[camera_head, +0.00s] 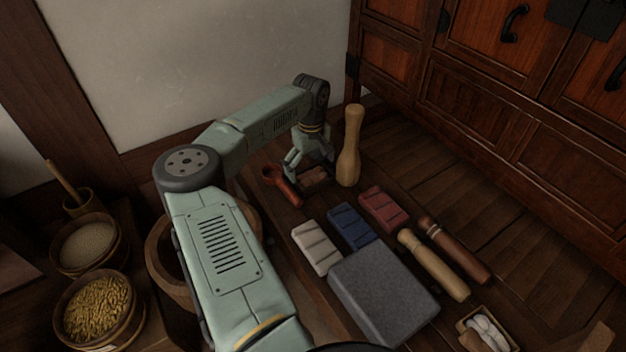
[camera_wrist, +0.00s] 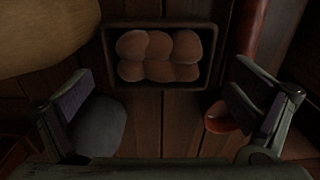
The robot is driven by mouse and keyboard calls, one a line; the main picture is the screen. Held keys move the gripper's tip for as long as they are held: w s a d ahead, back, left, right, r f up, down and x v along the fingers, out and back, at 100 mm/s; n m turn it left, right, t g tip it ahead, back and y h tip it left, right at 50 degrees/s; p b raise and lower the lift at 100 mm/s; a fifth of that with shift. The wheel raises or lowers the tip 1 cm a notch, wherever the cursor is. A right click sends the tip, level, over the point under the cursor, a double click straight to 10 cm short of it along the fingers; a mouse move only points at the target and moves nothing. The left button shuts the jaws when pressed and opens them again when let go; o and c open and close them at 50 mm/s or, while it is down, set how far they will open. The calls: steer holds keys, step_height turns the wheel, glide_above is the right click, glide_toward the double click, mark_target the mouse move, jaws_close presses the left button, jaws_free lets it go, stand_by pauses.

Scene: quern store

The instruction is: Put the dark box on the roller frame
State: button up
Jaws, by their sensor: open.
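The dark box (camera_wrist: 112,58) is a small, shallow, open tray holding several rounded brown pieces (camera_wrist: 158,55). It lies on the boards at the top middle of the wrist view. In the head view it shows partly beneath my gripper (camera_head: 308,168), with brown pieces (camera_head: 314,176) visible. My gripper is open and empty; in the wrist view its two fingers stand wide apart, with the box between and beyond them, not gripped. I cannot pick out a roller frame for certain. Two wooden rollers, one tan (camera_head: 433,265) and one dark brown (camera_head: 454,250), lie side by side at the right.
A tan wooden pestle (camera_head: 350,150) stands right of my gripper; a red tool (camera_head: 284,187) lies left. White (camera_head: 316,247), blue (camera_head: 349,227) and red (camera_head: 383,209) blocks and a grey slab (camera_head: 382,292) lie nearer. A tray of white pieces (camera_head: 463,325) is lower right.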

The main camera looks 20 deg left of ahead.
mark_target(312, 181)
step_height(312, 181, down, 3)
steer(key=shift+d+f, duration=0.1)
steer(key=shift+d, duration=0.05)
steer(key=c, duration=1.1)
